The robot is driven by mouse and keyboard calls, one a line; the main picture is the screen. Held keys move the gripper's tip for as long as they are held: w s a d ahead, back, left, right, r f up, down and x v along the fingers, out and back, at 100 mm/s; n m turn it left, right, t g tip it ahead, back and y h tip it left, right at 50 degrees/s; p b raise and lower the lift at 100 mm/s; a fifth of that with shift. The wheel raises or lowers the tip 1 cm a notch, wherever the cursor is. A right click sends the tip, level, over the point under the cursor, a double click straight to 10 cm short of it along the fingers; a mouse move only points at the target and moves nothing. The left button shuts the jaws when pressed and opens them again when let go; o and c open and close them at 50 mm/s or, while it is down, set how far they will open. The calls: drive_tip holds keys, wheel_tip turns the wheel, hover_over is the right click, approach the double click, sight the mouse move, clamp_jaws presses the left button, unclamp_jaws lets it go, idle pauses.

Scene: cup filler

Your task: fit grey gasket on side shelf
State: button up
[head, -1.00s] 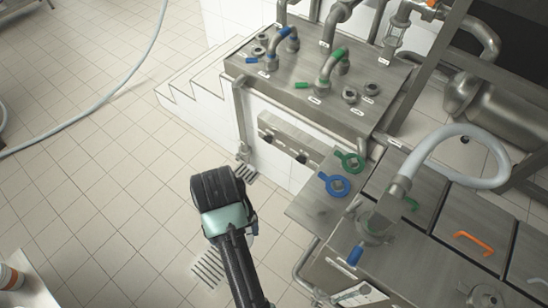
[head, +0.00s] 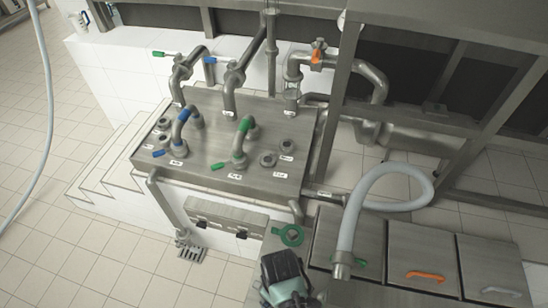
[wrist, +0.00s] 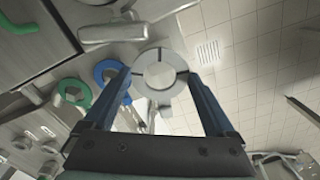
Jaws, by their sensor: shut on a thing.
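My gripper (wrist: 160,80) shows in the wrist view with its two blue fingers on either side of a grey gasket (wrist: 160,54), a flat ring, and is shut on it. In the head view the dark wrist of my arm (head: 285,275) is at the bottom middle, and it hides the fingers and the grey gasket. The side shelf (head: 267,243) is a metal ledge partly behind my arm. A green gasket (head: 289,236) lies on it and also shows in the wrist view (wrist: 86,93). A blue gasket (wrist: 100,70) is beside the green one in the wrist view; my arm hides it in the head view.
A steel panel (head: 215,165) with pipes and blue and green handles stands behind. A floor drain (head: 192,254) lies left of the shelf. The tiled floor at left is open.

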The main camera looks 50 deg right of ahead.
drive_tip(key=shift+w+f+b, duration=0.15)
drive_tip(key=shift+f+b, duration=1.95)
drive_tip(key=shift+b, duration=0.1)
drive_tip(key=shift+r+p, duration=0.1)
drive_tip(key=shift+p, duration=0.25)
drive_tip(key=shift+f+b, duration=1)
drive_tip(key=shift+f, duration=0.65)
drive_tip(key=o, duration=1)
drive_tip(key=shift+r, duration=0.1)
wheel_tip(320, 180, up, 18)
drive_tip(key=p, duration=0.5)
drive_tip(key=shift+p, duration=0.35)
